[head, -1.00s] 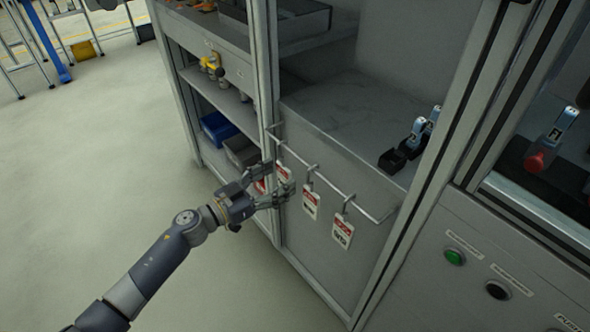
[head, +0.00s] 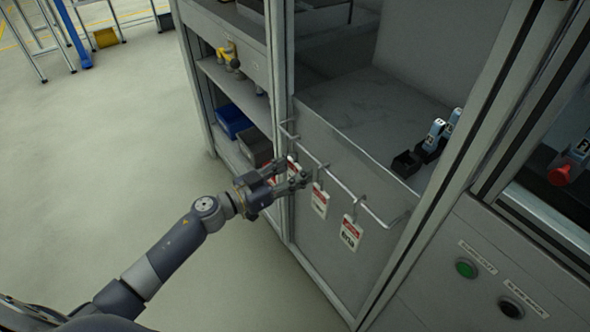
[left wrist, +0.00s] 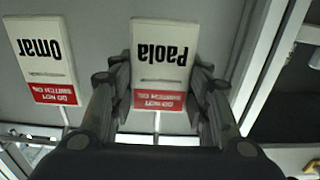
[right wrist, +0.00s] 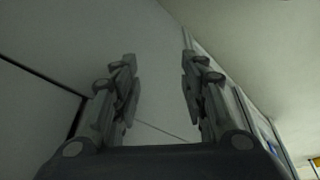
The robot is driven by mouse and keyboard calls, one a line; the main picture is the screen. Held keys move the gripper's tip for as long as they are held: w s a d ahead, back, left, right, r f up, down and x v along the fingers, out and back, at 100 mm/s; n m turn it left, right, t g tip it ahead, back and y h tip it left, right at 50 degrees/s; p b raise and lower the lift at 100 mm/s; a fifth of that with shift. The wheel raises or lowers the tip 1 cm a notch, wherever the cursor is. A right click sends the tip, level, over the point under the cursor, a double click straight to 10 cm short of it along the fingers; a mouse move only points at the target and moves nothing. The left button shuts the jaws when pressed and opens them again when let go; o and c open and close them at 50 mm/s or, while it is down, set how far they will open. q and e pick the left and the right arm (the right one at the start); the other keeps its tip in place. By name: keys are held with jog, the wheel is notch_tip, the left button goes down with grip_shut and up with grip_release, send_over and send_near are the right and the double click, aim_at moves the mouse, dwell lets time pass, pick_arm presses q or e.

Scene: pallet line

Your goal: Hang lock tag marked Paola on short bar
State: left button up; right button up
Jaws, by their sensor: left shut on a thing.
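The Paola lock tag (left wrist: 160,62) is white with a red band and shows upside down between the finger pads in the left wrist view. My left gripper (head: 299,179) is shut on it, beside the tag rail in the head view; its fingers also show in the left wrist view (left wrist: 160,85). The Omar tag (left wrist: 43,60) hangs next to it. In the head view, two white-and-red tags (head: 320,200) (head: 351,233) hang from the rail (head: 342,182). I cannot tell whether the Paola tag is still on a hook. My right gripper (right wrist: 158,85) is open and empty.
The rail runs along the front of a grey cabinet (head: 330,255), under an open shelf. Black-and-blue devices (head: 432,140) stand on that shelf. A cabinet post (head: 280,110) rises close to my left gripper. Green (head: 466,268) and black (head: 510,307) buttons are at lower right.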

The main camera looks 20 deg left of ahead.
pick_arm(q)
jog(key=shift+c, duration=0.7)
pick_arm(e)
jog(key=shift+f, duration=0.15)
pick_arm(q)
jog(key=shift+r, duration=0.1)
pick_arm(e)
jog(key=shift+w+f, duration=0.1)
jog(key=shift+f, duration=0.25)
jog(key=shift+w, duration=0.1)
pick_arm(q)
jog(key=shift+r+p, duration=0.1)
jog(key=shift+p, duration=0.2)
pick_arm(e)
jog(key=shift+w+f, duration=0.15)
jog(key=shift+f, duration=0.15)
jog(key=shift+f, duration=0.1)
pick_arm(q)
jog(key=shift+r, duration=0.1)
pick_arm(e)
jog(key=shift+a+f, duration=0.1)
jog(key=shift+f, duration=0.2)
jog(key=shift+f, duration=0.1)
